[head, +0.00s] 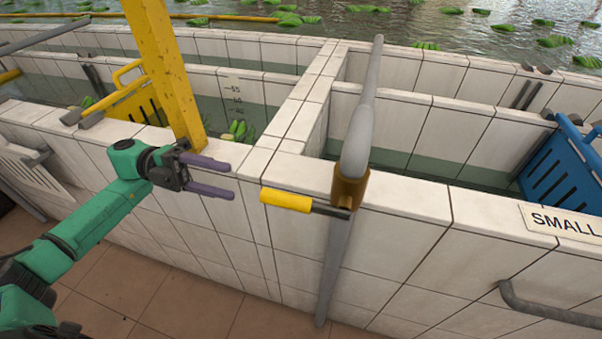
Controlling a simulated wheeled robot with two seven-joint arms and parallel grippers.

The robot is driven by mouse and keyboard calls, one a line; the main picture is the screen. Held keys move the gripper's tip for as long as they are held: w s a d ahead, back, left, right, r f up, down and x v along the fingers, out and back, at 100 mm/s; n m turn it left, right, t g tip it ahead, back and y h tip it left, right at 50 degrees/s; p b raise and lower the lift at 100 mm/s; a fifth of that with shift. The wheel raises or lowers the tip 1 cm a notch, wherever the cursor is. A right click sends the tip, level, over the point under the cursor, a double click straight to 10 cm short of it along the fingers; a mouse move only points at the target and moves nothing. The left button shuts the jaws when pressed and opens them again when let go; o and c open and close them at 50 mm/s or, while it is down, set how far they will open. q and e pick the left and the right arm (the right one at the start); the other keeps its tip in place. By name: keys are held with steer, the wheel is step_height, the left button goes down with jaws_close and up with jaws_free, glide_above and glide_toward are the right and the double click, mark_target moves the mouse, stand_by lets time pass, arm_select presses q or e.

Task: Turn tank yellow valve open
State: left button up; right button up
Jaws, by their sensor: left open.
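The yellow valve handle (287,200) sticks out to the left from a brass valve body (348,187) on a grey pipe (361,125). A short dark lever joins the handle to the body. The handle lies roughly level, in front of the tiled wall. My left gripper (222,179) is open, with its two purple fingers pointing right toward the handle. A gap shows between the fingertips and the handle's left end, and nothing is between the fingers. My right gripper is not in view.
Tiled tank walls (420,205) run across the view. A yellow post (167,70) rises just behind my left gripper. A blue slotted gate (558,165) and a "SMALL" sign (562,221) are at the right. The tiled floor (180,305) in front is clear.

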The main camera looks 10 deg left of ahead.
arm_select(q)
steer(key=p, duration=0.3)
glide_toward(293, 201)
steer(key=d, duration=0.4)
steer(key=d+p, duration=0.1)
steer(key=d, duration=0.2)
steer(key=d+f+p, duration=0.1)
steer(key=d, duration=0.1)
steer(key=shift+w+d, duration=0.1)
steer(key=shift+d, duration=0.05)
steer(key=shift+d+f, duration=0.1)
steer(key=shift+d, duration=0.2)
jaws_close()
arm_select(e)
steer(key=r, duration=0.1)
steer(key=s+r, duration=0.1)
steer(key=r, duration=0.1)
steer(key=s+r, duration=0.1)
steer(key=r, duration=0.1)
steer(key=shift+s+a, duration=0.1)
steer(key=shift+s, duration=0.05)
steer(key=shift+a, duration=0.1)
